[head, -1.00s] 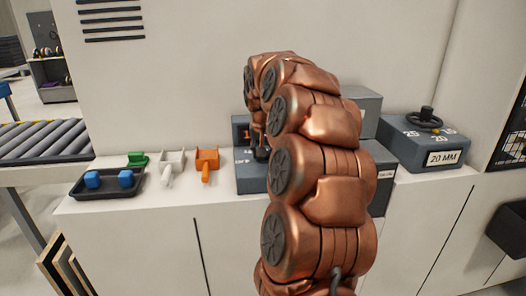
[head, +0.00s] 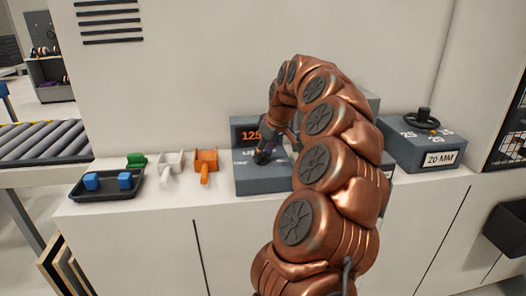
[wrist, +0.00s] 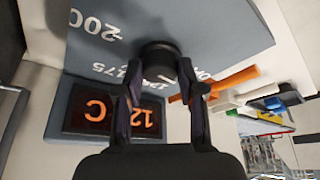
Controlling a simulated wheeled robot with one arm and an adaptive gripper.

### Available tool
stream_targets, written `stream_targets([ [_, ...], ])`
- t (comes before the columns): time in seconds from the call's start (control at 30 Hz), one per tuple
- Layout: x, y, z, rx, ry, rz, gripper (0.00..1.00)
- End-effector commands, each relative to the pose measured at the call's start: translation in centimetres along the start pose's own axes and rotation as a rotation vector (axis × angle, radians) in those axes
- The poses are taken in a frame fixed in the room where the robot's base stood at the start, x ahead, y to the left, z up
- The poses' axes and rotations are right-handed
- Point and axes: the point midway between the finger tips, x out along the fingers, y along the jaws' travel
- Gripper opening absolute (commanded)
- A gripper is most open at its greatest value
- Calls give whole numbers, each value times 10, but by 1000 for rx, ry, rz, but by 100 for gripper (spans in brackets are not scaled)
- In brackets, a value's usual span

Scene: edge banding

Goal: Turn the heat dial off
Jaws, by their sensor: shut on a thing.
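The heat dial (wrist: 158,52) is a round black knob on the sloped face of a grey control box (head: 256,185). Numbers such as 200 and 175 are printed around it, upside down in the wrist view. My gripper (wrist: 159,78) is shut on the dial, one finger on each side. In the head view my gripper (head: 266,150) is at the box front, and it and my arm hide most of the dial. An orange-lit display (wrist: 112,118) sits beside the dial; in the head view the display (head: 249,136) appears to read 125.
Green, white (head: 170,166) and orange (head: 205,165) handled pieces lie left of the box. A black tray (head: 108,193) with blue blocks is farther left. A second grey box (head: 425,150) with a handwheel and 20 MM label stands right. My arm covers the counter's middle.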

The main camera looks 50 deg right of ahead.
Motion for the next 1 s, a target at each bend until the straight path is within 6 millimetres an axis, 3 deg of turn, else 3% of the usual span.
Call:
stream_targets([
  [0.3,1,0,0,-106,-2,-46,4],
  [0.83,1,1,0,-126,-1,-52,4],
  [0.87,1,1,0,-126,-2,-52,41],
  [1.0,0,1,0,-125,-1,-51,56],
])
